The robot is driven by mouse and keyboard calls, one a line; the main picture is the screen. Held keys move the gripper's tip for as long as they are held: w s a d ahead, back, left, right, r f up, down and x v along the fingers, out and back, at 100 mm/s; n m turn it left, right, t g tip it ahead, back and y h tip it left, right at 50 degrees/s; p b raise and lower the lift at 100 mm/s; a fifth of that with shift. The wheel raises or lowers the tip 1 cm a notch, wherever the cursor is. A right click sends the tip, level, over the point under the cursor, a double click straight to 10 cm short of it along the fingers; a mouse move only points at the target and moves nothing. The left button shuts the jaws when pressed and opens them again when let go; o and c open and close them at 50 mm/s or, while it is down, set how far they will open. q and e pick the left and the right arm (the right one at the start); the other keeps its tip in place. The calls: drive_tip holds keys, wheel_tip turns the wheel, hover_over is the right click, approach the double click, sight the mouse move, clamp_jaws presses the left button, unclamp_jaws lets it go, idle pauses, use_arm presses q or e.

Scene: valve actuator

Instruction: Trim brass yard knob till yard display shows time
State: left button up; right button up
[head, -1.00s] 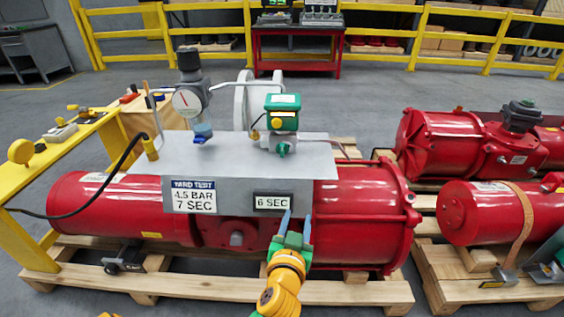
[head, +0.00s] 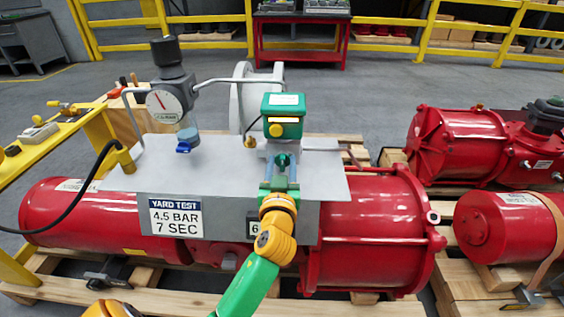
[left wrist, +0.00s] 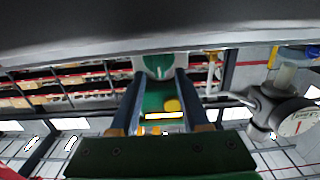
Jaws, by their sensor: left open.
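The green valve box (head: 283,115) stands on the grey plate over the red actuator, with a round yellow knob (head: 276,129) on its front. A green round fitting (head: 282,160) sits below the box; it also shows in the left wrist view (left wrist: 158,65). I cannot tell which part is the brass yard knob. My left gripper (head: 281,174) is open, its fingers (left wrist: 158,85) on either side of the green fitting; contact is unclear. The display (head: 252,228) shows a "6"; my arm hides the rest. The sign (head: 176,218) reads "YARD TEST 4.5 BAR 7 SEC".
A gauge with a dark regulator (head: 165,103) and a blue valve (head: 187,140) stand left of the box. A yellow bench (head: 90,130) is at the left, with a black hose running to the plate. More red actuators (head: 460,145) lie at the right.

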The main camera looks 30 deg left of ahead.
use_arm(q)
drive_tip(key=shift+c, duration=0.7)
clamp_jaws()
use_arm(e)
drive_tip(key=shift+w+a, duration=0.15)
drive_tip(key=shift+w, duration=0.3)
